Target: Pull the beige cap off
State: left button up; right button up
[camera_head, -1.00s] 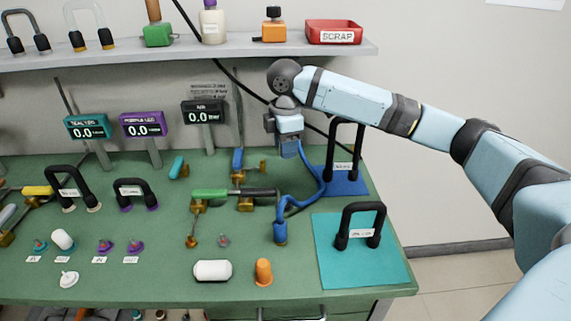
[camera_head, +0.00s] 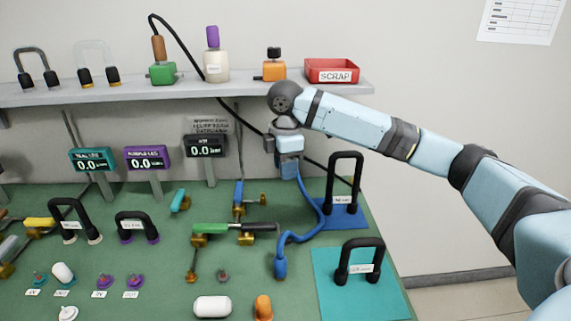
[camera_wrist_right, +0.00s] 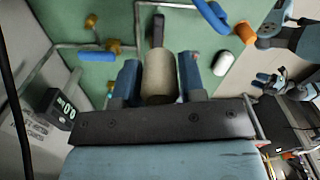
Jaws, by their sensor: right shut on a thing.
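My right gripper (camera_head: 289,170) is above the back right of the green bench, pointing down. In the right wrist view its two blue fingers (camera_wrist_right: 158,82) are shut on a beige cylindrical cap (camera_wrist_right: 158,75), one finger on each side. A dark grey bar (camera_wrist_right: 158,30) shows just beyond the cap; I cannot tell whether they touch. In the head view the cap is hidden by the gripper. My left gripper does not show in the head view.
A blue hose (camera_head: 322,212) curves down beside the gripper to the bench. Black handles stand on a blue mat (camera_head: 345,217) and a teal mat (camera_head: 335,300) at right. A shelf (camera_head: 130,95) with a red SCRAP tray (camera_head: 331,65) runs behind. A green-handled valve (camera_head: 215,229) lies left.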

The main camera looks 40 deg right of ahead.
jog(key=shift+r+p, duration=1.5)
jog(key=shift+p, duration=0.3)
jog(key=shift+r+p, duration=0.2)
jog(key=shift+p, duration=0.1)
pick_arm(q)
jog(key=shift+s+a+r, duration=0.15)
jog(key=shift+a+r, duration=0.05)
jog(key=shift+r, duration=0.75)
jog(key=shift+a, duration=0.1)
pick_arm(e)
notch_tip(320, 180, up, 3)
jog(key=p, duration=0.3)
jog(key=shift+f, duration=0.2)
jog(key=shift+r+p, duration=0.3)
jog(key=shift+p, duration=0.2)
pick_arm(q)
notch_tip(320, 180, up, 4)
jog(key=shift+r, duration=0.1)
pick_arm(e)
jog(key=shift+f, duration=0.1)
